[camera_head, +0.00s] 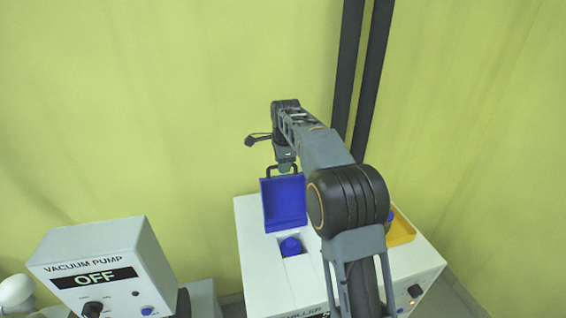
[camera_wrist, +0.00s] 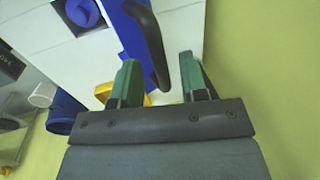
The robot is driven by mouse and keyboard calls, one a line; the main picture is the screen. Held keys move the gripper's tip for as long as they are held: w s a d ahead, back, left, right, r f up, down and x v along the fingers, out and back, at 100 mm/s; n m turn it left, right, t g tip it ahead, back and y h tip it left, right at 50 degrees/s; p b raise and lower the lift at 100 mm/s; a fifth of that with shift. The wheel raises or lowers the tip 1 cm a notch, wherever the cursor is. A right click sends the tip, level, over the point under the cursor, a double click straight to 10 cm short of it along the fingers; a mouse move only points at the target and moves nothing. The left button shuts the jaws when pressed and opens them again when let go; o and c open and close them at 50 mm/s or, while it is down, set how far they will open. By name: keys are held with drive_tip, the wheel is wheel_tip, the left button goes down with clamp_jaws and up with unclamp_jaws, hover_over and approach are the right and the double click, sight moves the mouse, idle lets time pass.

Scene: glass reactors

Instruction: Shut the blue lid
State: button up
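The blue lid (camera_head: 284,205) stands open and upright at the back of a square opening in a white box (camera_head: 262,262). Its black handle (camera_head: 283,169) is on the far side, near its top edge. In the wrist view I see the lid (camera_wrist: 128,32) nearly edge-on, with the curved handle (camera_wrist: 148,35) beside it. My gripper (camera_wrist: 162,75) is open, its green fingers apart. The handle's near end shows between the fingers; I cannot tell whether they touch it. In the head view my gripper (camera_head: 285,166) is just behind the lid's top.
A blue cap (camera_head: 291,246) sits in the opening below the lid. A yellow tray (camera_head: 402,228) is at the box's right. A vacuum pump (camera_head: 100,262) reading OFF stands at the left. Yellow-green walls (camera_head: 150,100) and two dark vertical pipes (camera_head: 368,80) are behind.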

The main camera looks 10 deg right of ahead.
clamp_jaws()
idle(0.3)
